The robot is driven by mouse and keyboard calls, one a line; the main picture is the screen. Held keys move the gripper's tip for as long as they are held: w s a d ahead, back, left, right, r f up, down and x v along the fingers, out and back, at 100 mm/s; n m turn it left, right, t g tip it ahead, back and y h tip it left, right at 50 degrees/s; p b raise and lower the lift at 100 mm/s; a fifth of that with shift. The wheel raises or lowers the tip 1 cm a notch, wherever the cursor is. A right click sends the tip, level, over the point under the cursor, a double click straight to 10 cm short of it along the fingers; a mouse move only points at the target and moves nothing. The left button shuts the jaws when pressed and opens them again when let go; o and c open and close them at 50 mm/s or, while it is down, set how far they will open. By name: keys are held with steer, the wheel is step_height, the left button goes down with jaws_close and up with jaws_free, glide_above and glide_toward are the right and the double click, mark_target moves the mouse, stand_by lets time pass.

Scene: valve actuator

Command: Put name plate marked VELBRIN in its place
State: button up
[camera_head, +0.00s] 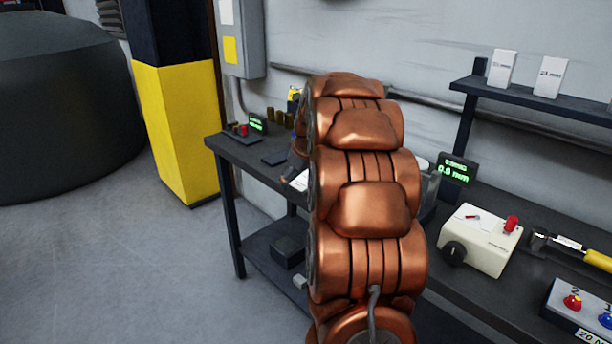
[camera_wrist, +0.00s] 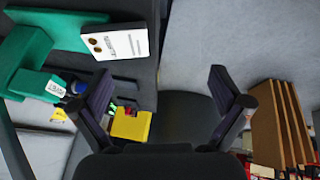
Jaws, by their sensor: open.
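A white plate (camera_wrist: 120,34) with two brown round spots and a line of dark lettering shows at the top left of the wrist view. Its lettering is too small to read, so I cannot tell whether it is the VELBRIN plate. It lies by a green fixture (camera_wrist: 42,48) at the edge of a dark surface. My gripper (camera_wrist: 161,73) is open, with nothing between its fingers; the plate is beyond and left of the fingertips. In the head view my copper arm hides the gripper and the middle of the bench.
The dark bench (camera_head: 236,149) carries a cream box (camera_head: 481,240) with a red knob, a green-lit display (camera_head: 457,170) and a yellow-handled tool (camera_head: 597,260). A shelf (camera_head: 530,99) hangs above its right end. A yellow post (camera_head: 180,125) stands left; grey floor there is open.

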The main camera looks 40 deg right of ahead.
glide_toward(305, 180)
steer(key=shift+w+a+f+h, duration=0.1)
steer(key=shift+w+f+h, duration=0.1)
steer(key=shift+f, duration=0.25)
steer(key=shift+w+a+f+h, duration=0.1)
steer(key=shift+w+f+h, duration=0.1)
steer(key=shift+f, duration=0.25)
steer(key=shift+p+x, duration=1.05)
steer(key=shift+x, duration=2.65)
steer(key=shift+d, duration=0.15)
steer(key=shift+s, duration=0.1)
steer(key=shift+c, duration=0.3)
steer(key=c, duration=1)
steer(key=shift+r, duration=0.15)
